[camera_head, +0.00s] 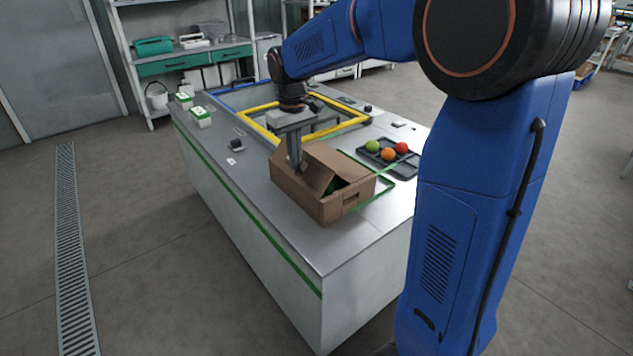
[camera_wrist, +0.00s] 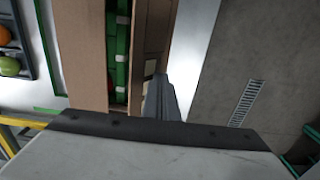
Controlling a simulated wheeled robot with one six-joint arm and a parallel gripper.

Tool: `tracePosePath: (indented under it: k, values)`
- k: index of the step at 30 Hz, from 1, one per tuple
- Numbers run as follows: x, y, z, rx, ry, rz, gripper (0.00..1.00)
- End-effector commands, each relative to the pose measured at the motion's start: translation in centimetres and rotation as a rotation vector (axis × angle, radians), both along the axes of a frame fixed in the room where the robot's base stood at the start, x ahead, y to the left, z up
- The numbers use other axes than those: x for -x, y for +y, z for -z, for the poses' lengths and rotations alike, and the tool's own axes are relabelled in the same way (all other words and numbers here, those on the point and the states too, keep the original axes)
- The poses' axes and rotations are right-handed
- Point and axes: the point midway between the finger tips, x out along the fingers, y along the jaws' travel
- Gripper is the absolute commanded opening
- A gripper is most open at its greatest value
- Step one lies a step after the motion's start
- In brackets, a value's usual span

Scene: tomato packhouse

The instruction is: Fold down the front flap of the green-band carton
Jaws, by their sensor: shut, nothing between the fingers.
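The brown cardboard carton (camera_head: 300,197) stands on the grey worktop, with a narrow opening along its top and something green inside. One flap (camera_head: 316,174) slants up on the near side of the opening; a wider flap (camera_head: 338,160) lies behind it. In the wrist view a broad flap (camera_wrist: 83,50) is left of the green contents (camera_wrist: 117,60), with a narrower flap (camera_wrist: 155,35) on the right. My gripper (camera_head: 296,163) is shut and empty, pointing down at the carton's left end. Its fingers (camera_wrist: 160,88) are beside the narrower flap; I cannot tell whether they touch it. No green band is clear on the carton.
A dark tray (camera_head: 376,158) with red, orange and green tomatoes stands behind the carton. A yellow frame (camera_head: 350,123) lies farther back. Small green-and-white boxes (camera_head: 201,117) stand at the far left. The worktop's near corner (camera_head: 335,245) is clear.

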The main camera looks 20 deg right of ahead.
Motion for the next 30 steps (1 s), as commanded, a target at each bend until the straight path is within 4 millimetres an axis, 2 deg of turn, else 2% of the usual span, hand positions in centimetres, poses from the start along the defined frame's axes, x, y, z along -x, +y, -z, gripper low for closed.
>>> tracePosePath:
  k: [30]
  values:
    - [-0.8,-3.2,2.0,0.0,0.0,0.001,0.0]
